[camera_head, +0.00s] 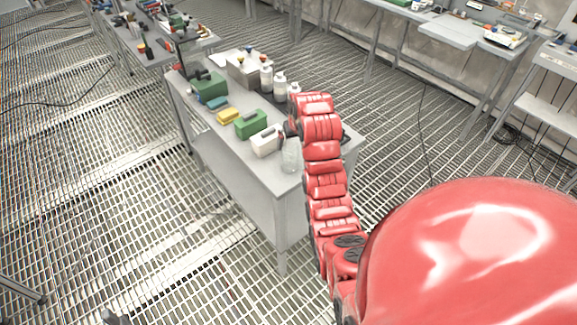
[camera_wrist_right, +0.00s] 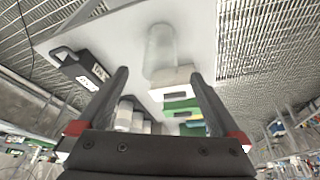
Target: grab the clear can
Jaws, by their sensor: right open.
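The clear can (camera_head: 290,157) stands upright on the near end of the grey table, beside a white box with a handle. In the right wrist view the clear can (camera_wrist_right: 160,48) is see-through and lies beyond the fingertips, roughly in line with the gap between them. My right gripper (camera_wrist_right: 160,75) is open with nothing between its two dark fingers. In the head view my red right arm reaches up over the table's right side, and its gripper is mostly hidden behind the arm. My left gripper is not in view.
The table (camera_head: 281,184) also bears the white box (camera_head: 266,141), a green box (camera_head: 250,124), a yellow box (camera_head: 229,116) and white bottles (camera_head: 280,84). A dark box (camera_wrist_right: 80,67) with a handle shows in the wrist view. Grating floor lies open to the left.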

